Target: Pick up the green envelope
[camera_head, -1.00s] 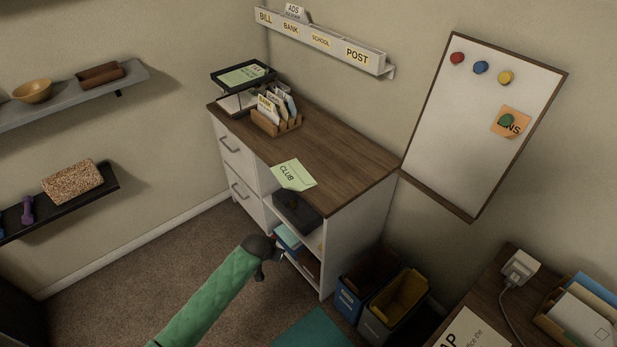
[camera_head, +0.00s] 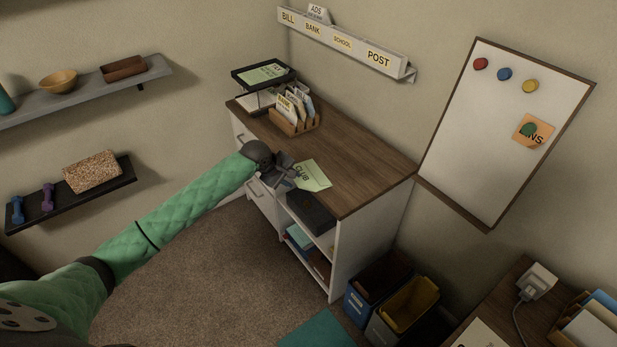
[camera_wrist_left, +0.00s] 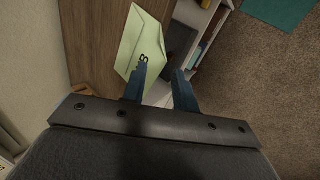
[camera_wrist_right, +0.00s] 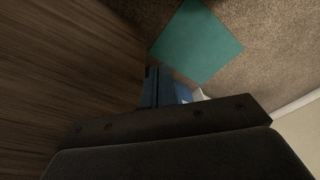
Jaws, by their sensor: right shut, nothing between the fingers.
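The pale green envelope marked "CLUB" (camera_head: 312,176) lies on the wooden cabinet top (camera_head: 355,178), with a corner over the front edge. It also shows in the left wrist view (camera_wrist_left: 143,40), where part of its lettering is hidden behind a finger. My left gripper (camera_head: 283,168) is at the cabinet's front edge, beside the envelope's left end. In the left wrist view its fingers (camera_wrist_left: 160,78) are apart, with the envelope's edge close to one finger; I cannot tell if they touch. My right gripper (camera_wrist_right: 160,86) shows only in its own wrist view, with its fingers together and empty.
A wooden letter sorter (camera_head: 294,122) and a black tray (camera_head: 263,75) stand at the back left of the cabinet. Bins (camera_head: 404,306) stand on the floor at right. The cabinet top's right part is clear.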

